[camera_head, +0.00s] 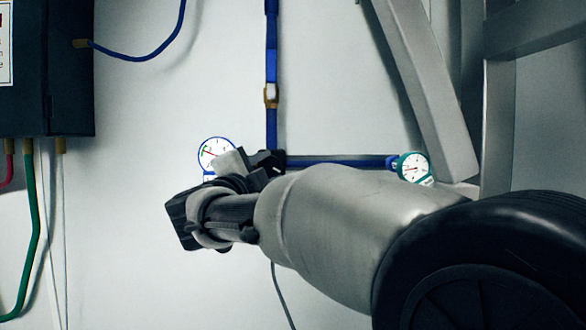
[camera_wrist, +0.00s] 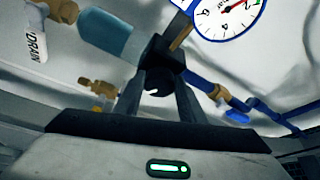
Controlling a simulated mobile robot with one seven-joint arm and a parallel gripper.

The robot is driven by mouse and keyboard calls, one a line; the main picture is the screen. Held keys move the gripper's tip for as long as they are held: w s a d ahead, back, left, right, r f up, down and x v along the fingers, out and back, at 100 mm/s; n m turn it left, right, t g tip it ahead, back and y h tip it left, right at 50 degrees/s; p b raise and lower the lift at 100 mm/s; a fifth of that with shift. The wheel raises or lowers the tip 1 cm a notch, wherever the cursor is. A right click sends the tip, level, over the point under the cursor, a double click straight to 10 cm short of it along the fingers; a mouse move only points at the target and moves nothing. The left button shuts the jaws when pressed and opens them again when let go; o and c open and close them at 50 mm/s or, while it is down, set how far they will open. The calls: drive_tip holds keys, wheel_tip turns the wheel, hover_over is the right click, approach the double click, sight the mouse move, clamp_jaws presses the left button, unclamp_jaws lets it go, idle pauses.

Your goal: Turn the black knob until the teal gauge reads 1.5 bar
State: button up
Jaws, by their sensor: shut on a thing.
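The black knob (camera_wrist: 158,55) is in the upper middle of the wrist view, between the two fingers of my gripper (camera_wrist: 159,82). The fingers are shut on it. In the head view my gripper (camera_head: 258,165) is at the end of my arm, by the lower end of the vertical blue pipe; the knob cannot be told apart there. The teal gauge (camera_head: 411,168), with a teal rim and white face, is at the right end of the horizontal blue pipe. Its needle is small and points roughly left; its figures are too small to read.
A blue-rimmed gauge (camera_head: 214,153) with a red needle is just left of my gripper, partly covered below; it also shows in the wrist view (camera_wrist: 228,14). A dark cabinet (camera_head: 45,70) hangs at the left. A grey slanted beam (camera_head: 425,85) stands above the teal gauge.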

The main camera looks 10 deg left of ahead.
idle(0.3)
drive_tip(key=o, duration=1)
drive_tip(key=shift+o, duration=0.2)
drive_tip(key=shift+s, duration=0.1)
drive_tip(key=s+a+f, duration=0.1)
drive_tip(key=s+f, duration=0.1)
drive_tip(key=s, duration=1.5)
drive_tip(key=shift+a+f, duration=0.35)
